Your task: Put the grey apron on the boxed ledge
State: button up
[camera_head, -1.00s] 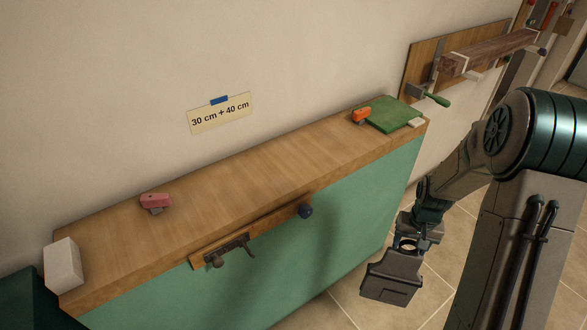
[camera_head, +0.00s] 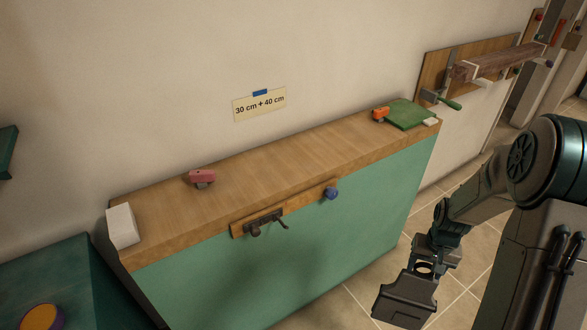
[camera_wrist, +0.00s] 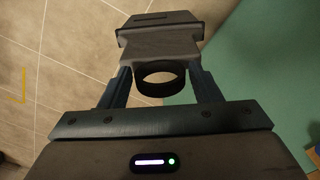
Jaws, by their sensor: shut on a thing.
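The boxed ledge (camera_head: 270,165) is a long wooden top on a green plasterboard box, running along the wall across the head view. My gripper (camera_head: 431,262) is low in front of the box's right end, below the top and over the tiled floor. It is shut on a dark grey, stiff-looking thing, which I take to be the grey apron (camera_head: 404,299). In the wrist view, the apron (camera_wrist: 160,45) sits between the fingers (camera_wrist: 162,85), with a dark ring at its near end. It appears clear of the green panel (camera_wrist: 270,70).
On the ledge are a white block (camera_head: 123,226), a pink tool (camera_head: 203,177), an orange tool (camera_head: 380,114) and a green board (camera_head: 407,114). A rail with a blue knob (camera_head: 331,193) juts from the front. The middle of the top is bare.

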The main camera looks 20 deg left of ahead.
aim_at(284, 170)
jog(key=u, duration=1.1)
